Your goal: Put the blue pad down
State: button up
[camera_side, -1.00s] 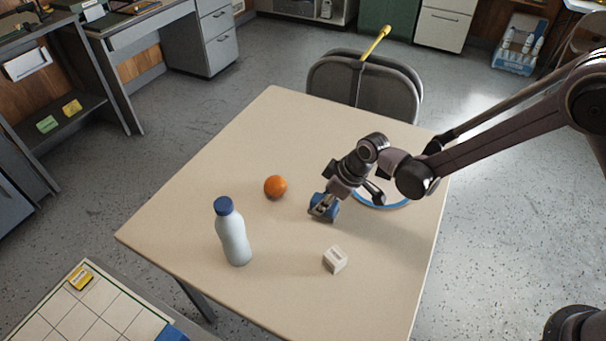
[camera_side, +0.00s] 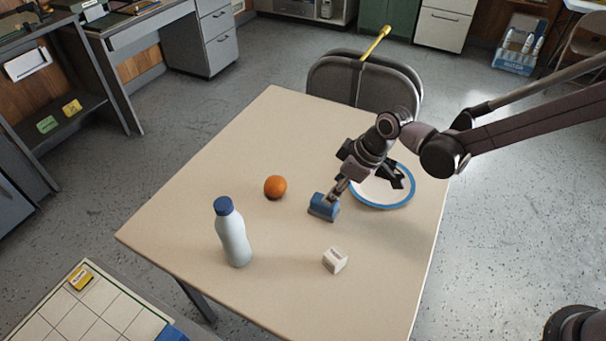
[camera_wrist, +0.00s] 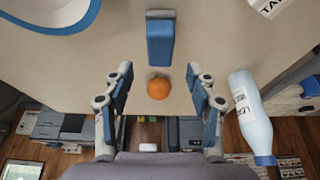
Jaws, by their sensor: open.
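The blue pad (camera_side: 323,206) rests on the table beside the blue-rimmed plate, with a grey strip along its lower edge. In the wrist view the pad (camera_wrist: 160,40) lies ahead of the fingers, in line with the gap between them. My gripper (camera_side: 362,180) is above the table, just up and to the right of the pad, and looks clear of it. In the wrist view my gripper (camera_wrist: 160,88) has its two blue-lined fingers spread wide, with nothing held between them.
A white plate with a blue rim (camera_side: 408,199) lies right of the pad. An orange (camera_side: 275,187), a labelled bottle with a blue cap (camera_side: 233,235) and a small white block (camera_side: 335,260) stand on the table (camera_side: 270,125). The table's far left area is clear.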

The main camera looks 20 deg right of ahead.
jog(key=s+d+r+m+t+h, duration=0.15)
jog(key=s+d+r+m, duration=0.5)
jog(key=d+r, duration=0.85)
jog(key=s+d+m+t+h, duration=0.1)
jog(key=s+d+m+t, duration=0.1)
jog(key=s+d, duration=0.7)
jog(key=shift+s+d+h, duration=0.15)
jog(key=shift+s+h, duration=0.2)
jog(key=shift+s, duration=0.95)
jog(key=shift+r+m+t, duration=0.1)
jog(key=shift+m+t, duration=0.15)
